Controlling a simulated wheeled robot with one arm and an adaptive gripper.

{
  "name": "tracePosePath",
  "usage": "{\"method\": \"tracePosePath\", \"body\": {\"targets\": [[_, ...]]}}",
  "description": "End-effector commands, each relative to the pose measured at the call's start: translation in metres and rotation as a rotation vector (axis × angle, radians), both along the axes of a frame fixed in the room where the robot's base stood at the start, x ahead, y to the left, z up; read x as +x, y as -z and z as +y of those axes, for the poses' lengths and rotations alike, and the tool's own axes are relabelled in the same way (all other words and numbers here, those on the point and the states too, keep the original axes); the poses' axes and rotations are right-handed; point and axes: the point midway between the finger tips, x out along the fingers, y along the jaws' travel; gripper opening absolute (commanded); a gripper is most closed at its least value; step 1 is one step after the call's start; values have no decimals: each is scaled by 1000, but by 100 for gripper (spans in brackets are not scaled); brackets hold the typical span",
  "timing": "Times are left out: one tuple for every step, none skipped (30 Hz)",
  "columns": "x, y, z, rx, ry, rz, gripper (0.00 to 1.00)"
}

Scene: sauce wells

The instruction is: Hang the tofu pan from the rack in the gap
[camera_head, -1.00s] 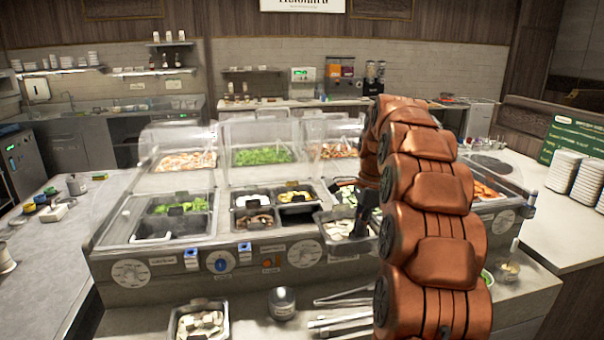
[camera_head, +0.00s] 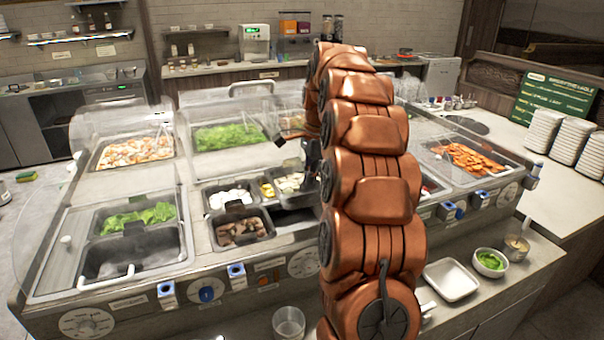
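The tofu pan (camera_head: 296,201), a grey metal pan with pale pieces in it, is held over the right part of the middle group of wells. It partly covers a pan with yellow food (camera_head: 266,188). My gripper (camera_head: 312,178) is at the pan's right side and appears shut on it; my copper arm hides most of the fingers. The gap in the rack (camera_head: 291,224) shows as a dark opening just below the tofu pan in the picture, right of the brown-food pan (camera_head: 243,232). The tofu pan appears raised above the rack, its right end hidden.
Clear sneeze guards (camera_head: 225,110) stand behind the wells. A white-food pan (camera_head: 231,197) and a greens pan (camera_head: 137,220) are to the left. A glass (camera_head: 289,322), white dish (camera_head: 451,279) and green bowl (camera_head: 490,262) stand on the front ledge.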

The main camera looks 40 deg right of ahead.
Motion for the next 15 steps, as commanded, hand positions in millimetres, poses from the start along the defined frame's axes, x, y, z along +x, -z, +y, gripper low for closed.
{"method": "tracePosePath", "body": {"targets": [[0, 0, 1, 0, -1, -1, 0], [1, 1, 1, 0, -2, -1, 0], [1, 2, 2, 0, -3, 0, 0], [1, 2, 2, 0, -4, 0, 0], [1, 3, 2, 0, -5, -1, 0], [1, 5, 3, 0, -6, -1, 0], [1, 6, 3, 0, -7, 0, 0], [2, 8, 4, 0, -7, 0, 0], [2, 10, 4, 0, -8, -1, 0], [2, 12, 4, 0, -8, -1, 0], [2, 13, 4, 0, -8, -1, 0], [2, 16, 4, -1, -8, -2, 0], [2, 18, 4, -1, -8, -2, 0], [2, 20, 4, -1, -8, -3, 0], [2, 23, 4, -2, -8, -3, 0]]}}
